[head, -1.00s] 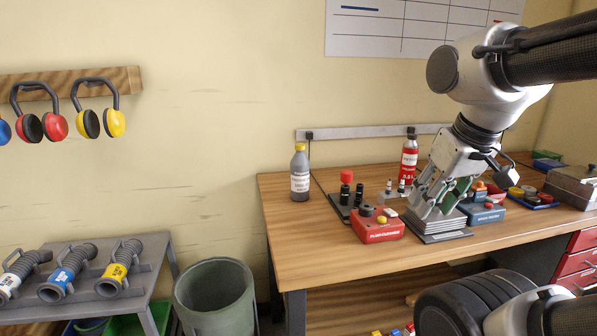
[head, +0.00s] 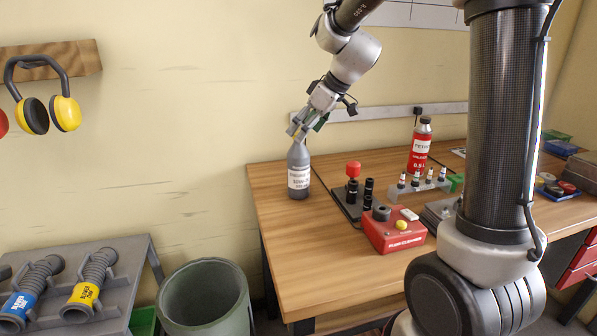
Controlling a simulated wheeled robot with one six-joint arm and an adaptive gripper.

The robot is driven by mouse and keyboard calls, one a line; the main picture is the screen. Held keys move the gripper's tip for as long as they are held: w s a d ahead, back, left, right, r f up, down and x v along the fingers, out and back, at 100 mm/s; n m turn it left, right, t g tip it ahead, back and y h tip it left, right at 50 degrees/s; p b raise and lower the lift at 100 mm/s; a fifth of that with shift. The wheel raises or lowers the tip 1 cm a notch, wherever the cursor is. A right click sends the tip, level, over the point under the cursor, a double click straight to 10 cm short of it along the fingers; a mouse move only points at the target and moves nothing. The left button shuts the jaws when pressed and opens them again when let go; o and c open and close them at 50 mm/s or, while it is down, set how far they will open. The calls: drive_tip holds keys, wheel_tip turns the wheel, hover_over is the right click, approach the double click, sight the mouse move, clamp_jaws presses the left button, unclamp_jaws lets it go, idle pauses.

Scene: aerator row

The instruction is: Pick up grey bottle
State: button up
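The grey bottle (head: 299,178) stands upright near the back left corner of the wooden workbench. It has a white label, and its yellow cap is mostly hidden by my gripper. My gripper (head: 297,135) is at the top of the bottle, its fingers pointing down at the cap and neck. The fingers are small in the picture, and I cannot tell whether they are closed on the cap or only around it.
A black stand with a red knob (head: 353,169), a red box (head: 391,232) and a red bottle (head: 420,147) are right of the grey bottle on the workbench (head: 290,262). A grey-green bin (head: 205,300) stands on the floor at left. Bare bench top lies in front of the bottle.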

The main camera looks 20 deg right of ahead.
sight(298, 165)
drive_tip(key=x, duration=0.7)
drive_tip(key=shift+w+a+f, duration=0.1)
drive_tip(key=shift+w+a, duration=0.05)
drive_tip(key=shift+w, duration=0.2)
clamp_jaws()
